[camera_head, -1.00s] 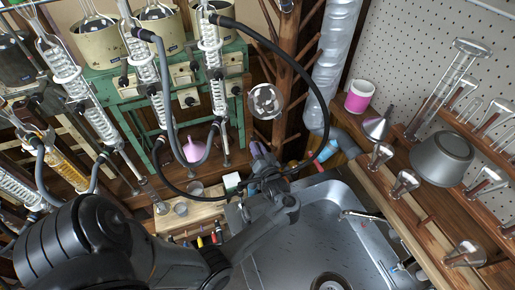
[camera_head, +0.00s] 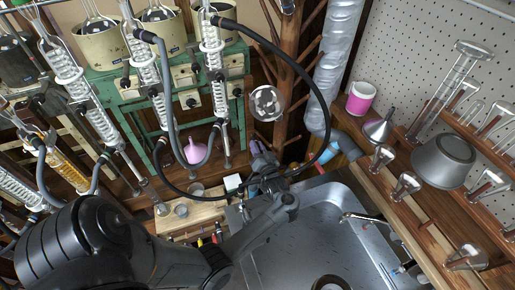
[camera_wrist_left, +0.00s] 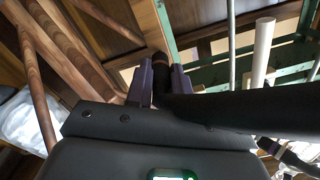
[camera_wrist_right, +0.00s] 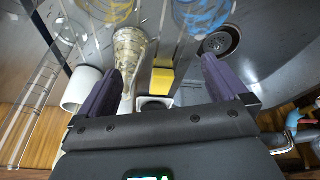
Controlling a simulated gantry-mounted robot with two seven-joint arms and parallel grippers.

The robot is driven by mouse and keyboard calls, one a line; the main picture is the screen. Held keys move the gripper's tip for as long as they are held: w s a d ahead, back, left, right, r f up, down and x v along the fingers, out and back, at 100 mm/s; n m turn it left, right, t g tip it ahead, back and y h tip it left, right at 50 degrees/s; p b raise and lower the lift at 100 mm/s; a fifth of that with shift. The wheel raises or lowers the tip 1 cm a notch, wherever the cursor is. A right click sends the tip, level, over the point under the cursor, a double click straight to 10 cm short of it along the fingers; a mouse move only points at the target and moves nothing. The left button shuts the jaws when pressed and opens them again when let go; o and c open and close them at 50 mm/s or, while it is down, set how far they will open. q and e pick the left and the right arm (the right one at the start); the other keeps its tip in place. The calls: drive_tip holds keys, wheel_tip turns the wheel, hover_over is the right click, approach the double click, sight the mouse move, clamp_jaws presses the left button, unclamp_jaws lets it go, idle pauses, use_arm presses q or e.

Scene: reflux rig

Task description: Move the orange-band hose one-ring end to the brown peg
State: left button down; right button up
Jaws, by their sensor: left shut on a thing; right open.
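The black hose (camera_head: 299,77) runs from the top of a glass condenser in the head view. It arcs right and down past my left gripper (camera_head: 261,154). A dark hose also curves from there left towards a small reddish band (camera_head: 161,142); I cannot tell which hose has the orange band. In the left wrist view, my left gripper (camera_wrist_left: 160,80) is shut on a dark hose end (camera_wrist_left: 158,64), and black hose (camera_wrist_left: 255,110) crosses in front. My right gripper (camera_wrist_right: 163,85) is open in the right wrist view. I cannot pick out the brown peg with certainty.
A brown wooden rack with branches (camera_head: 286,62) stands behind the left gripper, with a round glass flask (camera_head: 266,103) beside it. The metal sink (camera_head: 312,225) lies in front. Glass condensers (camera_head: 212,65) stand left.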

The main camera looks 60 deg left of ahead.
use_arm(q)
drive_tip(key=shift+a, duration=0.3)
idle(0.5)
idle(0.3)
drive_tip(key=c, duration=0.9)
unclamp_jaws()
drive_tip(key=shift+d, duration=0.2)
